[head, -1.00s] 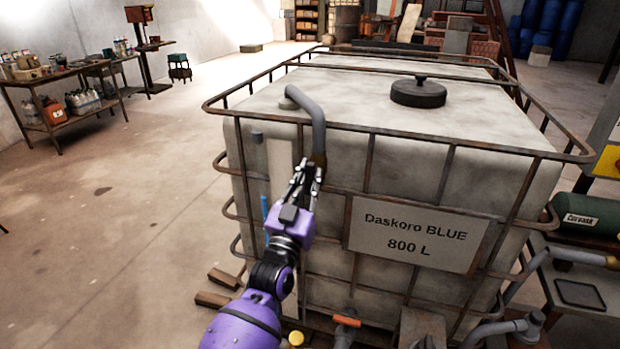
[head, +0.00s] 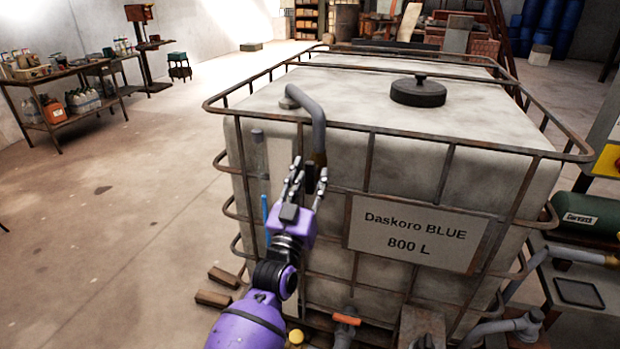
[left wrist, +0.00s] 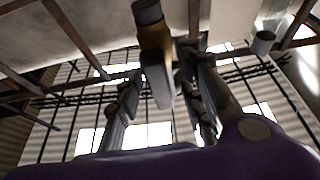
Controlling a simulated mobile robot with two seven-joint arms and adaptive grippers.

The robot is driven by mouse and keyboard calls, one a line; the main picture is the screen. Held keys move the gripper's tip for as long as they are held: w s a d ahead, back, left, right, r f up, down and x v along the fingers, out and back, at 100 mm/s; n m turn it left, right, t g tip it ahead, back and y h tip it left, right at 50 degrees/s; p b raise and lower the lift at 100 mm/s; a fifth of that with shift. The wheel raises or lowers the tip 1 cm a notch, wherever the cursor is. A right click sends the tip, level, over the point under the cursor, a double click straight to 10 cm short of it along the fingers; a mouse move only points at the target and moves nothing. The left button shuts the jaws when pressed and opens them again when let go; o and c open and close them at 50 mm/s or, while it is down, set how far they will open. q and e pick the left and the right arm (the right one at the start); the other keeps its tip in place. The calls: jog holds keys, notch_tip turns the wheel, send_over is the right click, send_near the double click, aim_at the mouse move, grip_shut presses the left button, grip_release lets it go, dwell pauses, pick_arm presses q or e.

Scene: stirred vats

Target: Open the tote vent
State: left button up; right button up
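The tote (head: 400,105) is a pale caged tank with a "Daskoro BLUE 800 L" plate. Its vent pipe (head: 313,108) is grey, rises from the top's near left corner and bends down over the front edge. In the left wrist view the pipe's end (left wrist: 147,12) carries a brass fitting (left wrist: 160,38) with a flat grey handle (left wrist: 156,75) below it. My left gripper (head: 309,178) is just below the pipe's end. Its fingers, also in the left wrist view (left wrist: 160,95), stand apart on either side of the handle with visible gaps. My right gripper is not in view.
Rusty cage bars (head: 368,165) run close beside the gripper. A black lid (head: 418,92) sits on the tote's top. A blue strip (head: 265,208) stands left of the gripper. An orange-handled valve (head: 346,319) is low at the front. Open floor (head: 130,220) lies left.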

pick_arm(q)
jog(key=shift+s+a+f, duration=0.1)
jog(key=shift+s+f, duration=0.05)
jog(key=shift+s, duration=0.1)
jog(key=v, duration=1.1)
jog(key=shift+s, duration=0.25)
